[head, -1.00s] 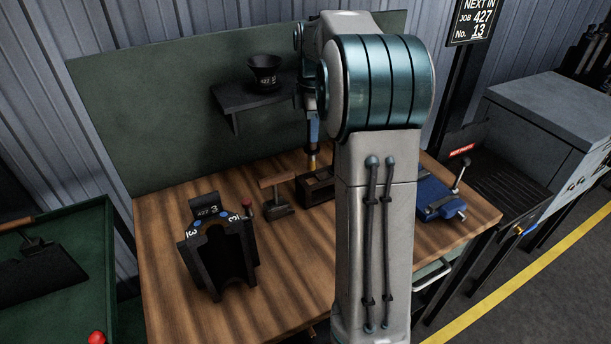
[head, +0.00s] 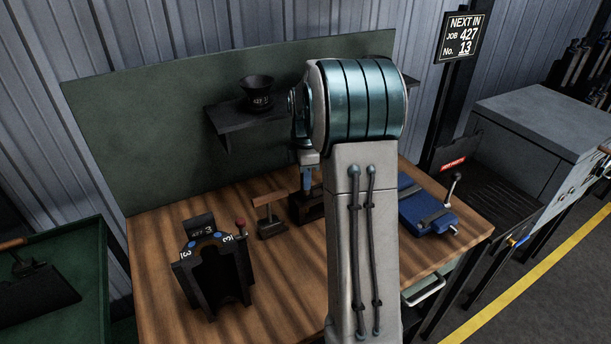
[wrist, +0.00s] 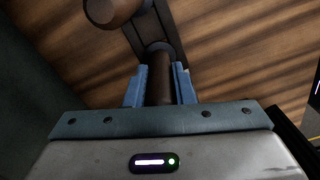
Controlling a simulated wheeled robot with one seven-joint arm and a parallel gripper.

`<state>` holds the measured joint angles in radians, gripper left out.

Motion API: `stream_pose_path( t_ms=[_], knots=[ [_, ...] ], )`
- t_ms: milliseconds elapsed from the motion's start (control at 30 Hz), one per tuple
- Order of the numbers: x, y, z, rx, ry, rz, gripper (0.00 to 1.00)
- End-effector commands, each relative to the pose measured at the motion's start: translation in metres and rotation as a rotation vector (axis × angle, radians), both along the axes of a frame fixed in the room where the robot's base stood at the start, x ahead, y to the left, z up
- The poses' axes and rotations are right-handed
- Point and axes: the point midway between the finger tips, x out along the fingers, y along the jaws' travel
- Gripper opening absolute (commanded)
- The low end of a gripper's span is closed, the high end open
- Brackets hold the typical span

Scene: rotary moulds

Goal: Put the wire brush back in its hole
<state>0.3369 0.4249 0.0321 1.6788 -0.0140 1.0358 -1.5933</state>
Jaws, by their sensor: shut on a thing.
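My gripper (head: 307,182) is low over a dark block (head: 297,213) on the wooden bench, partly behind my arm in the head view. In the wrist view its blue fingers (wrist: 160,88) are shut on the brown handle of the wire brush (wrist: 159,82). The handle runs away from the fingers to a dark round collar at the dark block (wrist: 146,30). The brush's bristles and the hole are hidden, so I cannot tell how deep the brush sits. In the head view the brush is hard to make out.
A wooden T-handled tool (head: 268,216) stands just left of the block. A black mould (head: 195,285) is at the front left. A blue vice (head: 427,208) is to the right. A shelf (head: 232,120) holding a dark cup (head: 257,92) hangs behind.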

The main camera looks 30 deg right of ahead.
Motion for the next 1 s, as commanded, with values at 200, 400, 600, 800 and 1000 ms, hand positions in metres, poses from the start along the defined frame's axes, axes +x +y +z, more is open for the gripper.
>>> stream_pose_path(
  t_ms=[200, 400, 600, 800, 1000],
  knots=[
    [0.0, 0.0, -0.005, 0.0, 0.001, 0.0, 0.36],
    [0.0, 0.0, -0.005, 0.0, 0.001, 0.0, 0.44],
    [0.0, 0.0, 0.0, 0.0, 0.0, 0.0, 0.44],
    [0.001, -0.001, 0.03, -0.001, -0.005, -0.001, 0.44],
    [0.001, -0.001, 0.076, -0.002, -0.004, -0.001, 0.44]
  ],
)
